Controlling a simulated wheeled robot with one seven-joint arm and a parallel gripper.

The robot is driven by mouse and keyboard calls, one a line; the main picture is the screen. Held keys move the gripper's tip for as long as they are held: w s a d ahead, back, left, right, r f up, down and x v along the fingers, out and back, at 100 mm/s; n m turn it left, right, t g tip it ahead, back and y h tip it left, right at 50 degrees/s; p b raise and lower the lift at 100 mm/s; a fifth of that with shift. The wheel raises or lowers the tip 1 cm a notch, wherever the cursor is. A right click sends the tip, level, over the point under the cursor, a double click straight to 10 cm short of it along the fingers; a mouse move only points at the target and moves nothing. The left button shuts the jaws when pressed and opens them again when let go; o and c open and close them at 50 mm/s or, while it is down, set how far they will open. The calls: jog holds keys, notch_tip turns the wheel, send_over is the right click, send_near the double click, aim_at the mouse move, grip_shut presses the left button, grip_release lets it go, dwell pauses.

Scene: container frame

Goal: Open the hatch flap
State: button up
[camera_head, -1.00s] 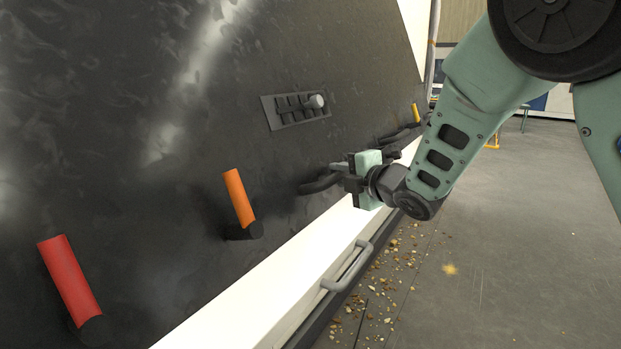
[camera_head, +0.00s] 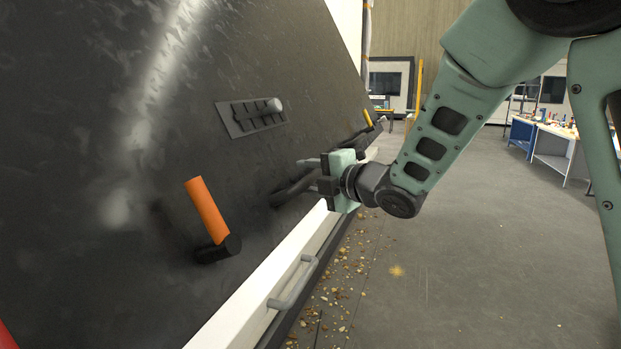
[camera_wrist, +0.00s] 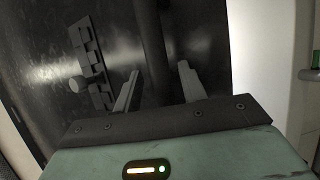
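The hatch flap (camera_head: 130,150) is a large dark, smudged panel that fills the left of the head view and leans at a slant. A black curved handle (camera_head: 288,192) stands out near its lower edge. My gripper (camera_head: 310,174) is at this handle. In the wrist view the two grey fingers (camera_wrist: 158,88) are apart, with a dark bar (camera_wrist: 151,45) between them and gaps on both sides. A grey slotted plate with a round knob (camera_head: 275,105) is on the panel above; it also shows in the wrist view (camera_wrist: 76,84).
An orange-gripped lever (camera_head: 207,210) is on the panel at lower left, and a yellow-tipped one (camera_head: 368,118) is farther along. A white sill (camera_head: 265,285) with a grey bar handle (camera_head: 294,284) runs below. Crumbs lie on the floor. Open floor (camera_head: 470,250) is at right.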

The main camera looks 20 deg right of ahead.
jog(key=shift+s+f, duration=0.1)
jog(key=shift+s, duration=0.05)
jog(key=shift+s+d, duration=0.2)
jog(key=shift+s, duration=0.05)
jog(key=b+v, duration=0.4)
jog(key=v, duration=1.2)
jog(key=shift+s+r, duration=0.2)
jog(key=shift+r, duration=0.05)
jog(key=shift+d, duration=0.15)
jog(key=s+a+f+m+g+h+b, duration=0.25)
jog(key=a+f+m, duration=0.2)
jog(key=f, duration=0.45)
jog(key=s+a+f+m+g+h+b, duration=0.1)
jog(key=a+f+m+g+h+b, duration=0.15)
jog(key=f+m, duration=0.4)
jog(key=s+a+f+m+g+h+b, duration=0.1)
jog(key=s+a+f+m+g, duration=0.2)
jog(key=s+f, duration=0.3)
jog(key=s+a+f+m+g+h+b, duration=0.1)
jog(key=s+f+g, duration=0.5)
jog(key=s, duration=0.6)
jog(key=shift+s+a+f+m+b, duration=0.35)
jog(key=shift+a+f+m, duration=0.15)
jog(key=shift+a+m, duration=0.45)
